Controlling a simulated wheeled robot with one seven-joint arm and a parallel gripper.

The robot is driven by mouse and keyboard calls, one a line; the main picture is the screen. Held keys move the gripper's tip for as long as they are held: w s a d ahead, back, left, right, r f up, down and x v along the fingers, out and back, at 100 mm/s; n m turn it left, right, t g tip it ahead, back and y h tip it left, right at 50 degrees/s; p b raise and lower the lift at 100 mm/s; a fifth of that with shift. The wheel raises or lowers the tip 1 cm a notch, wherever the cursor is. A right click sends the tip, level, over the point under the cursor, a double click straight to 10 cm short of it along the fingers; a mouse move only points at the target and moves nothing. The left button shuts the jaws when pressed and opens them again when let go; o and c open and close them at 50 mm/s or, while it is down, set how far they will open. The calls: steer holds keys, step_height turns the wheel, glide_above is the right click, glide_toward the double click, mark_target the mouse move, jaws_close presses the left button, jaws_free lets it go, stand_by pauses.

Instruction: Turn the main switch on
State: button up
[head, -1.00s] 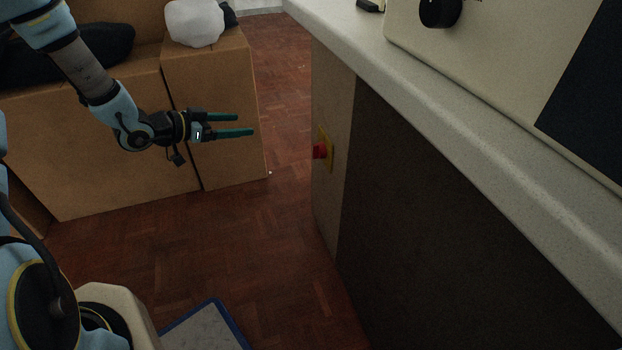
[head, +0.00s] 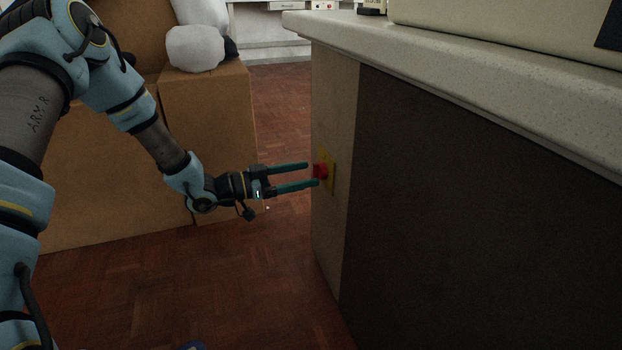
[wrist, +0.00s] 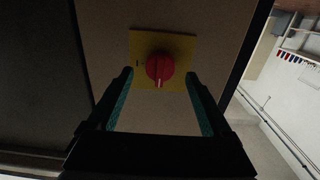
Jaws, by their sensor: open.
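The main switch is a red rotary knob (head: 319,171) on a yellow plate (head: 331,176), set on the pale end panel of the counter. In the wrist view the red knob (wrist: 160,67) has a white mark pointing to the bottom of the picture, and the yellow plate (wrist: 185,46) shows a small dark mark at its left. My gripper (head: 313,174) is open, its two teal fingers pointing at the knob. In the wrist view the fingertips (wrist: 160,74) lie either side of the knob, with gaps between. I cannot tell whether the tips reach level with it.
The counter (head: 440,40) has a pale speckled top overhanging the panel, and a dark side (head: 460,180). Cardboard boxes (head: 210,125) with white bags (head: 196,48) stand behind my arm. The parquet floor (head: 230,290) below is clear.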

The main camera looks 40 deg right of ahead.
mark_target(319, 171)
steer(key=shift+x, duration=1.3)
steer(key=shift+c, duration=0.4)
jaws_close()
